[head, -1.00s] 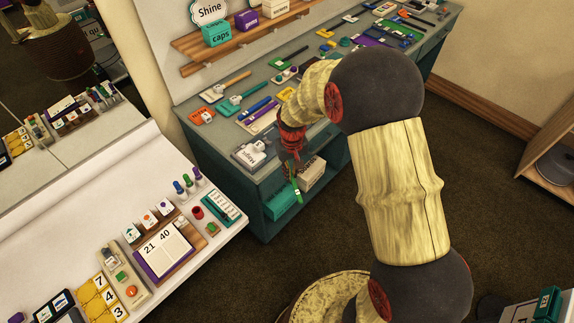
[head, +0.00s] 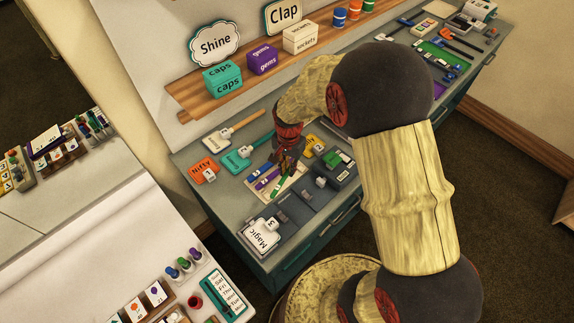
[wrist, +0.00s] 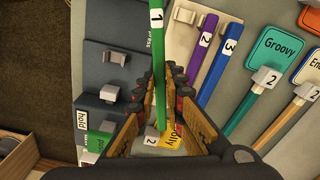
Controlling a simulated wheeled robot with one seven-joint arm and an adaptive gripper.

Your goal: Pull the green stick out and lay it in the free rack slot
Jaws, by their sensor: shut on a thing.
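My gripper (wrist: 162,100) is shut on the green stick (wrist: 158,55), which bears a white label with a 1. In the head view my gripper (head: 288,155) is over the cream rack (head: 293,180), and the green stick (head: 278,182) shows below it. In the wrist view the rack (wrist: 178,50) has a bare lane with a grey clip (wrist: 184,15) just right of the green stick. The purple stick (wrist: 204,45) marked 2 and the blue stick (wrist: 226,58) marked 3 lie to the right. I cannot tell whether the green stick touches the rack.
A dark grey panel (wrist: 110,65) with grey blocks lies left of the rack. A teal Groovy tag (wrist: 282,48) and an orange-handled tool lie to the right. In the head view a white Magic tag (head: 262,234) lies nearer the front. A shelf (head: 235,95) with boxes runs behind.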

